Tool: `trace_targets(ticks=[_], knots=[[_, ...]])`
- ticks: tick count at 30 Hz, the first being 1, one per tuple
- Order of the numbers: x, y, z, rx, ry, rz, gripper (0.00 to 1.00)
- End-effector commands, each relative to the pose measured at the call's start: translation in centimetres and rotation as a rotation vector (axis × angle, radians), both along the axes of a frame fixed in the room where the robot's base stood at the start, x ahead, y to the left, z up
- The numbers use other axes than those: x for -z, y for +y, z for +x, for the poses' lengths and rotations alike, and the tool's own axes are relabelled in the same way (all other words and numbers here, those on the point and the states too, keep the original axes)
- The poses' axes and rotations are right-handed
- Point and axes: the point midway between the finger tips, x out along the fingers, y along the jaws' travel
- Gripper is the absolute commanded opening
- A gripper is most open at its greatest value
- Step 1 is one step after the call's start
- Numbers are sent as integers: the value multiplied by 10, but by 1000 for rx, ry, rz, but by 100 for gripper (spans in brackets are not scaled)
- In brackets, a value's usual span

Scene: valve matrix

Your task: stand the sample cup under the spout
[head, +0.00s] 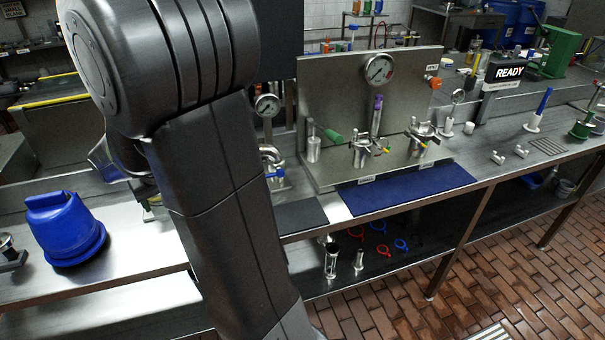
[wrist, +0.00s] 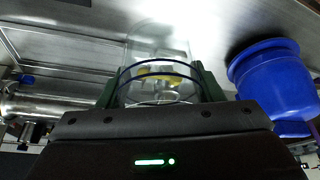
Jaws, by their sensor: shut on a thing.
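The sample cup (wrist: 160,60) is clear, with a dark blue ring around it, and shows in the wrist view between the green fingers of my gripper (wrist: 158,88). The gripper is shut on it. Something yellow shows through the cup wall. In the head view a clear piece, which looks like the cup (head: 104,162), shows at the left edge of my arm; my arm hides the gripper there. A curved steel pipe (head: 271,155) with a blue handle, just right of my arm, may be the spout; its lower part is partly hidden.
A blue tub-like object (head: 65,228) stands on the steel bench at left, and is close right of the cup in the wrist view (wrist: 272,85). A steel panel (head: 335,95) with gauges and valves stands right of my arm. A blue mat (head: 408,187) lies bare before it.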

Motion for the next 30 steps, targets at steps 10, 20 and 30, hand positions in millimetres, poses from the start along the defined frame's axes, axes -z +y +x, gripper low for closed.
trace_targets(ticks=[10,20,30], knots=[[20,-1,0,0,4,-4,38],[66,0,0,0,2,-3,38],[101,0,0,0,0,0,38]])
